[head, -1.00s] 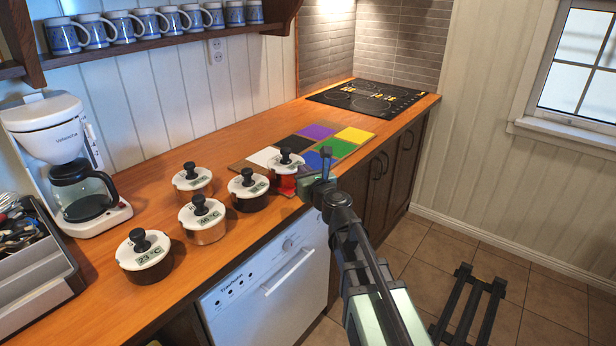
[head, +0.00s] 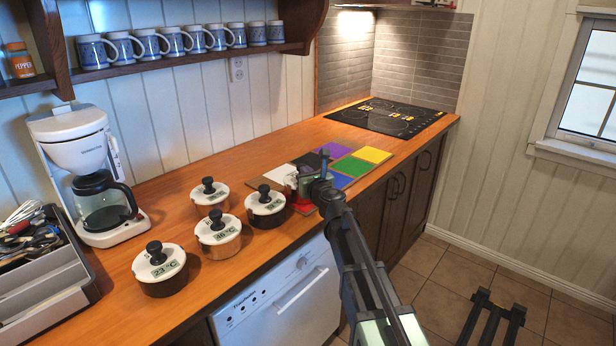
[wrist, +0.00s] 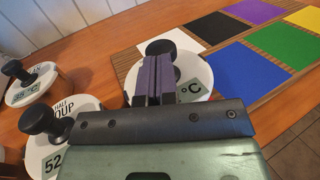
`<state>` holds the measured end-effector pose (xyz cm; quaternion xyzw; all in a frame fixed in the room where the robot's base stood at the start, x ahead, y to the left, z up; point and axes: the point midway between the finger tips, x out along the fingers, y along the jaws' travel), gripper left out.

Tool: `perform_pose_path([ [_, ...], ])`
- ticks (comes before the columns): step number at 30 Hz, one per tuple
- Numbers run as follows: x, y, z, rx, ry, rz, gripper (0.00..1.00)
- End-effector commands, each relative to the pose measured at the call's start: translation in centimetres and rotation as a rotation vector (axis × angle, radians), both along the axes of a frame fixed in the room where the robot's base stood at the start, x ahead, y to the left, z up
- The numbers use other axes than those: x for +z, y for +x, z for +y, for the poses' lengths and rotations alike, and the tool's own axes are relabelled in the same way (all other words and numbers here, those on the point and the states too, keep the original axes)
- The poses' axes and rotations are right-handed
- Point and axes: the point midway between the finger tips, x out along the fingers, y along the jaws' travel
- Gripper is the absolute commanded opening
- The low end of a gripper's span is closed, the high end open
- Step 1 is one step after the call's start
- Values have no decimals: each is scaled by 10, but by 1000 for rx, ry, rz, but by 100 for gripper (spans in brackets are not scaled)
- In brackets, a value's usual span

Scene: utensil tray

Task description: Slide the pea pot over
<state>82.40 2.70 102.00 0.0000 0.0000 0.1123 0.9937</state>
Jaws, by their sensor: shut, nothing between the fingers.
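Several squat pots with white lids and black knobs stand on the wooden counter; their names are too small to read, so I cannot tell which one is the pea pot. One pot (wrist: 197,68) stands right in front of my gripper (wrist: 156,66) at the coloured squares, its lid showing "°C". In the head view my gripper (head: 316,178) mostly hides that pot. My gripper's fingers are shut and empty, overlapping the lid and knob in the wrist view; I cannot tell whether they touch. The nearest other dark pot (head: 266,208) is to the left.
A mat of coloured squares, including blue (wrist: 240,76) and white (wrist: 180,34), lies by the pot. Other pots (head: 218,238), (head: 209,196) and (head: 160,274) stand to the left. A coffee maker (head: 75,150) and a utensil tray (head: 45,290) are further left, a cooktop (head: 390,116) at the far end.

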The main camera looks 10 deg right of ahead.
Motion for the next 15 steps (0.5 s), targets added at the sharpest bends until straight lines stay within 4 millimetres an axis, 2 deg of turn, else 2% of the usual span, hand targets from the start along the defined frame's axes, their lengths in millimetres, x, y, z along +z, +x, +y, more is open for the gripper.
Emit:
perform_pose_path([
  [12, 0, 116, 26, 1, 0, 0, 0],
  [15, 0, 138, 31, 1, 0, 0, 0],
])
